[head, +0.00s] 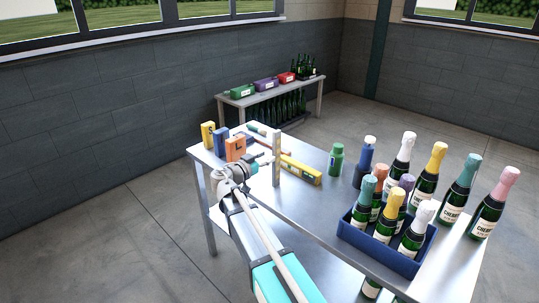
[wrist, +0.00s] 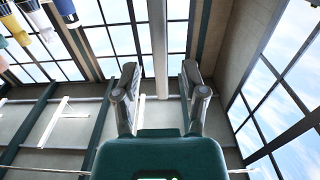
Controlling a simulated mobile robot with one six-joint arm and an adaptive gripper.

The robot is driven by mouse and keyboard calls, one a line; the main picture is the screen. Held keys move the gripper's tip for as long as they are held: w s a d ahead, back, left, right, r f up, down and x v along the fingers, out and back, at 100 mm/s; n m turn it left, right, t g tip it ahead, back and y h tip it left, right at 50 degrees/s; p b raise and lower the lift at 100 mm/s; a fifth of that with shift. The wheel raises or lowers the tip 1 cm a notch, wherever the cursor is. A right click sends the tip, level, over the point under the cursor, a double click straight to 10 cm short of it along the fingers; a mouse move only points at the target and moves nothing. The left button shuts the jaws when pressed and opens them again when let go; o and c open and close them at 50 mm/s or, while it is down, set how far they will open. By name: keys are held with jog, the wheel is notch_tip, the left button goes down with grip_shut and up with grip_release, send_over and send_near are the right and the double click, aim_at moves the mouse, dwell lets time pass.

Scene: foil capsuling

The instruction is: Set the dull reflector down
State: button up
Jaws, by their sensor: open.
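I cannot pick out a dull reflector for certain in either view. My gripper (head: 262,164) is at the left part of the metal table (head: 325,212), close to an upright pale grey post (head: 277,160). In the wrist view my gripper (wrist: 160,85) is open, its two fingers apart. The post also shows there (wrist: 158,40), in line with the gap between the fingers. I cannot tell whether it touches them. No object is clearly held between the fingers.
Small boxes, yellow (head: 208,135) and orange (head: 235,148), stand at the table's left end. A long yellow bar (head: 301,170) lies behind the post. A green jar (head: 336,160), a blue bottle (head: 364,163) and a blue crate (head: 357,237) of foil-topped bottles stand further right.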

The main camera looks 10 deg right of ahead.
jog(key=v, duration=0.6)
jog(key=shift+s+a, duration=0.1)
jog(key=shift+s, duration=0.05)
dwell(1.2)
